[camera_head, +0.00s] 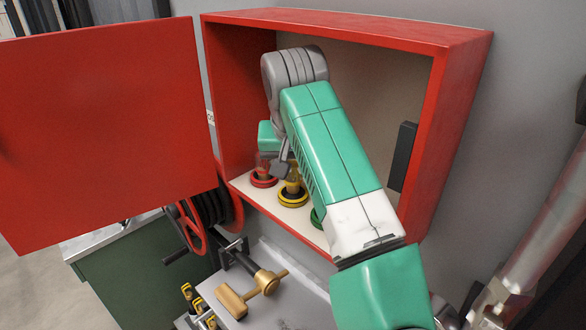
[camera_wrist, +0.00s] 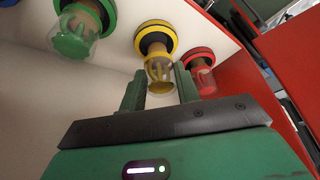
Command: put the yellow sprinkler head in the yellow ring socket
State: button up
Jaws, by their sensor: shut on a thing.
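The yellow sprinkler head (camera_wrist: 158,70) has a clear bulb end and a yellow frame. Its brown base meets the yellow ring socket (camera_wrist: 155,34), and I cannot tell how deep it sits. My gripper (camera_wrist: 160,88) is shut on the head, one finger on each side. In the head view, the yellow sprinkler head (camera_head: 292,183) stands roughly upright over the yellow ring socket (camera_head: 293,201) on the cabinet floor. My gripper (camera_head: 283,167) is partly hidden there by my arm.
A red sprinkler head (camera_wrist: 203,78) stands close beside my right finger. A green sprinkler head (camera_wrist: 74,38) stands on the other side. The red cabinet (camera_head: 350,22) encloses my forearm, with its door (camera_head: 105,125) open at left. A black handle (camera_head: 402,156) is on the right wall.

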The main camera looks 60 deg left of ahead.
jog(key=shift+w+a+f, duration=0.15)
jog(key=shift+a+f, duration=0.2)
jog(key=shift+f, duration=0.1)
jog(key=shift+d+f, duration=0.15)
jog(key=shift+f, duration=0.2)
jog(key=o, duration=1.1)
jog(key=shift+r, duration=0.15)
jog(key=v, duration=0.2)
jog(key=shift+d+r, duration=0.1)
jog(key=shift+r, duration=0.25)
jog(key=s+d, duration=0.1)
jog(key=d, duration=0.2)
jog(key=s+d+b, duration=0.1)
jog(key=s+d, duration=0.1)
jog(key=d, duration=0.2)
jog(key=s+d, duration=0.2)
jog(key=d, duration=0.2)
jog(key=shift+s, duration=0.1)
